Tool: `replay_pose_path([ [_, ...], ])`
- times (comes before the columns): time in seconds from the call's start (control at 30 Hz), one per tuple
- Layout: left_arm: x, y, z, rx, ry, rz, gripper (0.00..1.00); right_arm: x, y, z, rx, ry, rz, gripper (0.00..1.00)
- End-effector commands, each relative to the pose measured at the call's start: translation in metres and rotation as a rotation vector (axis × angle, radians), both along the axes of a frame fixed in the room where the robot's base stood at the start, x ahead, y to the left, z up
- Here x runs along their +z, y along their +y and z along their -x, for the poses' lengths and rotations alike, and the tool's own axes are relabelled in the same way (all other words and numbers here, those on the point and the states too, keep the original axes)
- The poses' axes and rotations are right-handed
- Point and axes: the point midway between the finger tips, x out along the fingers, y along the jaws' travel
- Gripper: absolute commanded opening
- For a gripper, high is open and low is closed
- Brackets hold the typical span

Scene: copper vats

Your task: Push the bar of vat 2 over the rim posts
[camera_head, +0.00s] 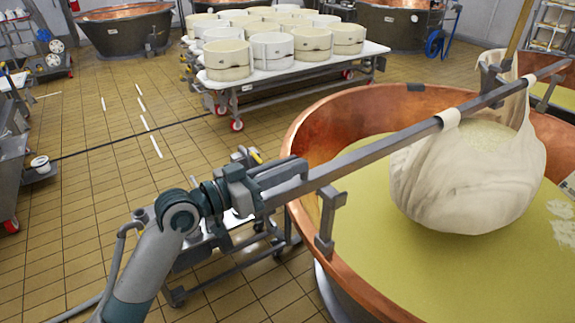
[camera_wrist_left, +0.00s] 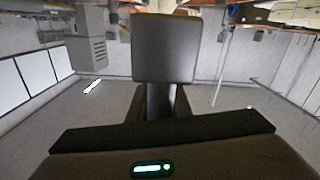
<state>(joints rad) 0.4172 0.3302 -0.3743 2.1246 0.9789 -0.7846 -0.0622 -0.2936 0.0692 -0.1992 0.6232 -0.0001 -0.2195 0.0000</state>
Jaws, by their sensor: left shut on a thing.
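A long grey bar (camera_head: 385,146) runs slantwise above the copper vat (camera_head: 352,108), from my left gripper to the upper right edge. A white cloth bundle (camera_head: 465,185) hangs from the bar by its knotted ends, its lower part at the pale yellow liquid (camera_head: 375,255). My left gripper (camera_head: 282,182) is shut on the bar's near end, outside the rim. A grey post (camera_head: 327,222) stands at the near rim just below the bar; I cannot tell whether they touch. Another grey bracket (camera_head: 489,80) shows near the bar's far part. My right gripper is not in view.
A wheeled table (camera_head: 288,82) with several white round moulds (camera_head: 272,50) stands behind. A low metal trolley (camera_head: 205,250) is under my left arm. Other copper vats (camera_head: 127,30) stand at the back. Tiled floor at left is mostly clear.

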Motion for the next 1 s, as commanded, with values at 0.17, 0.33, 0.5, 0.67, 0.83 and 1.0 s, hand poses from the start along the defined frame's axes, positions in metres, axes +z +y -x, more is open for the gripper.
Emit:
replay_pose_path([
  [0.17, -0.002, -0.003, 0.002, -0.007, 0.005, 0.0, 0.34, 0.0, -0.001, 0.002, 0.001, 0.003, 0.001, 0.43],
  [0.33, -0.001, -0.002, 0.001, -0.004, 0.002, -0.001, 0.34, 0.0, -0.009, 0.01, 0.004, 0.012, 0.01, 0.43],
  [0.5, -0.001, -0.001, 0.001, -0.002, 0.001, -0.001, 0.34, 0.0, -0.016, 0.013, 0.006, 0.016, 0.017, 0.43],
  [0.67, -0.001, 0.001, 0.001, -0.001, 0.0, -0.001, 0.34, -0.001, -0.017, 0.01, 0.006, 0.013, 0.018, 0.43],
  [0.83, -0.003, 0.009, 0.007, 0.0, 0.0, -0.002, 0.34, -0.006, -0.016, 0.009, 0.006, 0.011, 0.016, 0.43],
  [1.0, -0.004, 0.027, 0.02, 0.001, -0.001, -0.004, 0.34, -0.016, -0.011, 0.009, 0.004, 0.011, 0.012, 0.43],
])
